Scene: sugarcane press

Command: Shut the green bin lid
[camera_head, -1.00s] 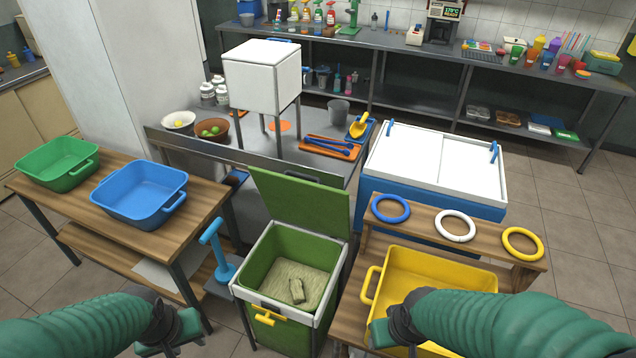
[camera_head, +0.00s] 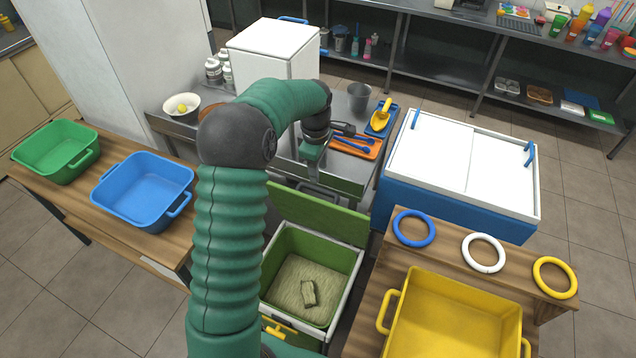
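The green bin (camera_head: 318,270) is open, with a yellow handle (camera_head: 279,329) on its front and a crumpled pale piece (camera_head: 308,292) inside on a tan surface. Its green lid (camera_head: 335,219) stands raised along the bin's back edge. My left arm reaches up and over the bin's left side, hiding part of the lid and bin. My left gripper (camera_head: 312,153) points down above and behind the lid's top edge. Its fingers are too small and dark to tell whether they are open or touching the lid. My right gripper is out of view.
Blue (camera_head: 143,190) and green tubs sit on the left table. A metal counter (camera_head: 345,179) is behind the lid.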

